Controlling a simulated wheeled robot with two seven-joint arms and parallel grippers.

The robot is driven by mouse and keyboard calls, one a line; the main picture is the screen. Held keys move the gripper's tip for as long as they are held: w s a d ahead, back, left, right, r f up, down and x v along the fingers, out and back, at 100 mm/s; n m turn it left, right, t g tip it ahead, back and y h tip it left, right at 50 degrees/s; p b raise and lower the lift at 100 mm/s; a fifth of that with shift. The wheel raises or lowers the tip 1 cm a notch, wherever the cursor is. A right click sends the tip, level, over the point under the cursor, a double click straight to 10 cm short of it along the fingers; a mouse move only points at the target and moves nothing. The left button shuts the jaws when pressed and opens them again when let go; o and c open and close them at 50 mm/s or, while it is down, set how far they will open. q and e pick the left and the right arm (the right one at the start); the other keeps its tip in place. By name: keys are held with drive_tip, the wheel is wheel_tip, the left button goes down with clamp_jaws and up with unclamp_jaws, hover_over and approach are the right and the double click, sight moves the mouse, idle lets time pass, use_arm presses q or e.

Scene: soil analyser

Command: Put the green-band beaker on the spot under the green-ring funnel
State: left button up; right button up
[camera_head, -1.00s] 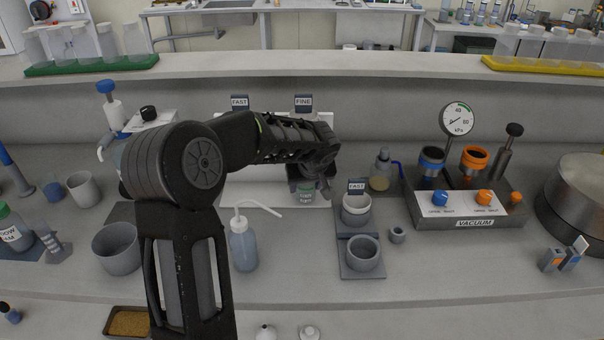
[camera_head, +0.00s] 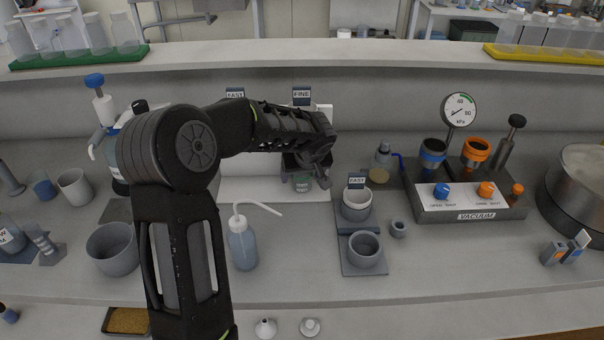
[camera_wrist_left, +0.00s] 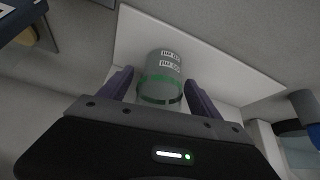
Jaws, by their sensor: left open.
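The green-band beaker (camera_wrist_left: 162,75) stands between the open fingers of my left gripper (camera_wrist_left: 158,88) in the left wrist view. It has white labels and a green band near its lower part in that picture. In the head view the beaker (camera_head: 302,183) shows just below my left gripper (camera_head: 305,165), on the white board (camera_head: 250,188). The beaker looks upright, with the fingers beside it; I cannot tell whether they touch it. The arm and gripper hide what stands behind, and I cannot make out the green-ring funnel. A FINE sign (camera_head: 302,95) and a FAST sign (camera_head: 235,95) stand behind.
A wash bottle (camera_head: 242,245) stands in front of the board. To the right are a FAST-labelled grey cup (camera_head: 356,203), another grey cup (camera_head: 365,249) and the vacuum unit (camera_head: 470,200). My left arm crosses the left middle. The bench front right of centre is clear.

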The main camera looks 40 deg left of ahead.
use_arm(q)
drive_tip(key=shift+r, duration=0.3)
drive_tip(key=b+v, duration=0.1)
drive_tip(key=v, duration=1)
drive_tip(key=shift+s+d+r, duration=0.15)
drive_tip(key=shift+d+r, duration=0.1)
